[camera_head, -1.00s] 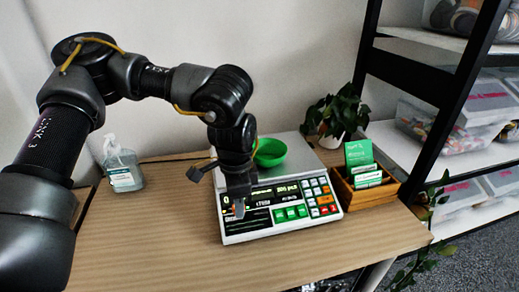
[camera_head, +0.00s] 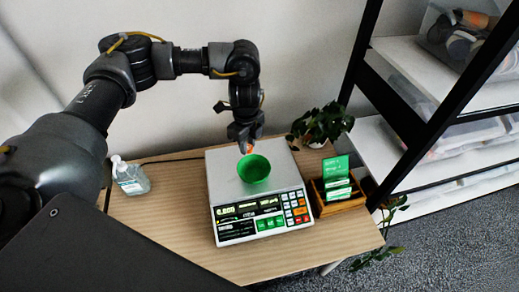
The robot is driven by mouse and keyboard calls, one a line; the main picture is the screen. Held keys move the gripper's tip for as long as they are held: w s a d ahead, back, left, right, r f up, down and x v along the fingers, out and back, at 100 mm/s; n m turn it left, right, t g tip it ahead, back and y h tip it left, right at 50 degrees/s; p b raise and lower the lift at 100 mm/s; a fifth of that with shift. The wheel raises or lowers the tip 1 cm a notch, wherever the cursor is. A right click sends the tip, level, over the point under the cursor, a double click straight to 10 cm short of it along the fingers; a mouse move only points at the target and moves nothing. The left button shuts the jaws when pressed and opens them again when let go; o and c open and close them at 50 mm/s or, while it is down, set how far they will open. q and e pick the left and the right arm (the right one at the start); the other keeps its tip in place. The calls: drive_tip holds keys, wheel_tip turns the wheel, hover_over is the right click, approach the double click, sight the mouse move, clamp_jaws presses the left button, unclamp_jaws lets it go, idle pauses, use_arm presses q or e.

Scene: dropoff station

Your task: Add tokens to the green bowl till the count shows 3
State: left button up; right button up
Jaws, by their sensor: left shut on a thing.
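The green bowl (camera_head: 254,170) stands upright on the pan of a counting scale (camera_head: 222,171). The scale's lit display (camera_head: 239,211) shows digits too small to read surely. My left gripper (camera_head: 246,146) points down just above the bowl's back rim, shut on a small orange-red token (camera_head: 249,149). The token is mostly hidden by the fingers. The bowl's inside looks plain green, and I cannot see any token in it. My right gripper is not in view.
A sanitizer bottle (camera_head: 130,177) stands at the left of the wooden table (camera_head: 180,225). A wooden box with green cards (camera_head: 337,185) and a potted plant (camera_head: 322,123) are right of the scale. A black-framed shelf (camera_head: 405,120) rises at the right.

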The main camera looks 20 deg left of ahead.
use_arm(q)
drive_tip(key=shift+w+a+r+p, duration=0.1)
drive_tip(key=shift+w+r+p, duration=0.2)
drive_tip(key=shift+r, duration=0.15)
drive_tip(key=shift+w+a+m, duration=0.1)
drive_tip(key=shift+m, duration=0.2)
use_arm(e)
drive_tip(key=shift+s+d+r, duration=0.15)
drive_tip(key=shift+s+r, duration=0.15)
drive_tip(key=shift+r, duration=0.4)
use_arm(q)
drive_tip(key=shift+f, duration=0.15)
